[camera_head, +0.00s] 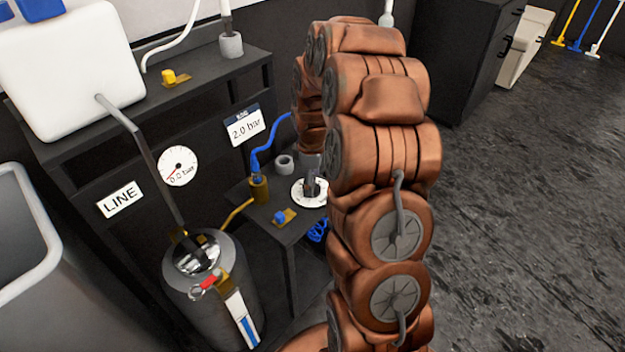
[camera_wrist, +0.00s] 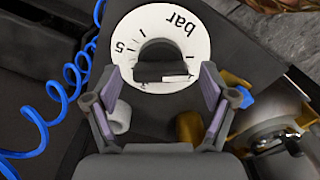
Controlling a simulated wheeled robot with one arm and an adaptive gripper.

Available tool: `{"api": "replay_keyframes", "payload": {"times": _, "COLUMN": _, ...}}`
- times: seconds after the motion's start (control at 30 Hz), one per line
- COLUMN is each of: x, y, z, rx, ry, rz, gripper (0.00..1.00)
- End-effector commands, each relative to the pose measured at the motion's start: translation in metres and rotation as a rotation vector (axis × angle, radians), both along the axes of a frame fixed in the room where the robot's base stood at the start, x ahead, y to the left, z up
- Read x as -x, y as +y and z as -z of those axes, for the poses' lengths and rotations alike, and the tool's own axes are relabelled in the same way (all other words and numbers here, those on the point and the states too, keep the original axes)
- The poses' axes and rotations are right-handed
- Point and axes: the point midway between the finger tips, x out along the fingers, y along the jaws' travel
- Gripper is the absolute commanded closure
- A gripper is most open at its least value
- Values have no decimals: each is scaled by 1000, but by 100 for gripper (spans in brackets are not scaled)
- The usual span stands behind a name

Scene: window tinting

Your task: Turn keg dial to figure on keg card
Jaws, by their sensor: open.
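The keg card (camera_head: 244,127) hangs on the dark bench front in the head view and reads 2.0 bar. The keg dial (camera_head: 299,190) is a white disc on a low dark stand, partly hidden by my arm. In the wrist view the dial (camera_wrist: 196,52) shows "bar", "5", "1" and tick marks around a dark central knob (camera_wrist: 158,68). My gripper (camera_wrist: 160,72) is open, its fingertips on either side of the knob with a visible gap at each side.
The metal keg (camera_head: 213,290) stands left of the stand. On the stand are a brass fitting with a blue hose (camera_head: 259,187), a blue-handled valve (camera_head: 281,217) and a grey ring (camera_head: 285,163). A LINE label (camera_head: 121,199) is on the bench. Open floor lies right.

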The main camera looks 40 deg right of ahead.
Motion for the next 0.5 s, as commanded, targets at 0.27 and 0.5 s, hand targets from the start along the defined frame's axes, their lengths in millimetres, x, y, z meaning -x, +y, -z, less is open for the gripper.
{"api": "replay_keyframes", "payload": {"times": 0.27, "x": 0, "y": 0, "z": 0, "rx": 0, "ry": 0, "rz": 0, "gripper": 33}}
{"api": "replay_keyframes", "payload": {"times": 0.5, "x": 0, "y": 0, "z": 0, "rx": 0, "ry": 0, "rz": 0, "gripper": 58}}
